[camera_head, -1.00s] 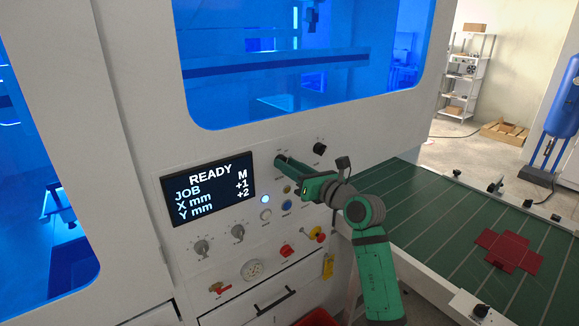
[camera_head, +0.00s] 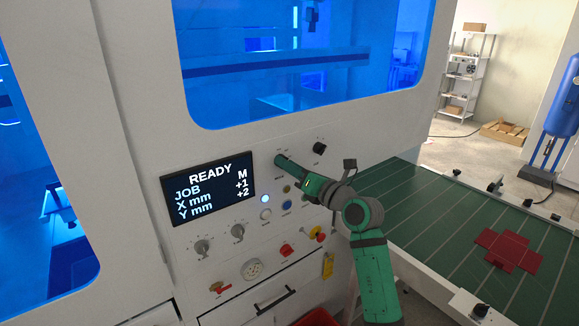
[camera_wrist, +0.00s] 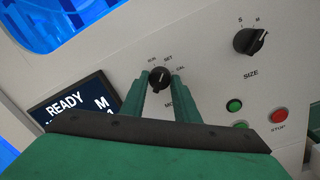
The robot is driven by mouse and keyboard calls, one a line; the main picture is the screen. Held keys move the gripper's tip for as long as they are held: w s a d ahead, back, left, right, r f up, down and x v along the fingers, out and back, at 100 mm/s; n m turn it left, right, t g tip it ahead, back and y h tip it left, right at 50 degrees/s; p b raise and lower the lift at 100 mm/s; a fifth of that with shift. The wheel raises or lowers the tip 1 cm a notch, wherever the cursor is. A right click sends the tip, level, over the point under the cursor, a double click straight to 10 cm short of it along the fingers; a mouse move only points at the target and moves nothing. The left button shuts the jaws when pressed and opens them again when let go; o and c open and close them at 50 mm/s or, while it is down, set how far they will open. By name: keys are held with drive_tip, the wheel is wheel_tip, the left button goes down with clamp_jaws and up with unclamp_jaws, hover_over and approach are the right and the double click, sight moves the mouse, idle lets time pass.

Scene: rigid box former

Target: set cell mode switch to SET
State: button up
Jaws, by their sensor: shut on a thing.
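The cell mode switch (camera_wrist: 159,78) is a black rotary knob on the white panel, with labels around it. SET is printed above it, with what looks like RUN to the left and CAL to the right. Its pale pointer mark appears to face up, roughly toward SET. My gripper (camera_wrist: 160,86) is shut on the knob, one green finger on each side. In the head view my gripper (camera_head: 279,160) reaches the panel right of the screen and hides the switch.
The screen (camera_head: 208,188) reads READY, JOB M, X mm +1, Y mm +2. The SIZE knob (camera_wrist: 250,41) is to the right. A green button (camera_wrist: 234,105) and red STOP button (camera_wrist: 278,116) sit below it. A green conveyor table (camera_head: 440,220) holds a red flat blank (camera_head: 509,250).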

drive_tip(key=o, duration=1)
drive_tip(key=shift+o, duration=0.2)
drive_tip(key=v, duration=1.1)
drive_tip(key=s+a+f+m+t+y, duration=0.2)
drive_tip(key=s+a+f+m+t, duration=0.1)
drive_tip(key=s+a+f+m, duration=0.4)
drive_tip(key=s+a+f+m+t+y, duration=0.1)
drive_tip(key=s+a+f+m+t, duration=0.4)
drive_tip(key=s, duration=0.4)
drive_tip(key=s+d+f+m+g+h, duration=0.1)
drive_tip(key=s+f+m+g+h, duration=0.1)
drive_tip(key=s+f+m+h, duration=0.3)
drive_tip(key=s+d+f+m+g+h, duration=0.2)
drive_tip(key=s+f+m+h, duration=0.3)
drive_tip(key=s+f+m, duration=0.6)
drive_tip(key=s+d+f+m+g+h, duration=0.1)
drive_tip(key=s+f+m+g+h, duration=0.2)
drive_tip(key=s+f+m, duration=0.5)
drive_tip(key=s+m+h, duration=0.1)
drive_tip(key=s, duration=1.1)
drive_tip(key=shift+d+h, duration=0.25)
drive_tip(key=shift+h, duration=0.15)
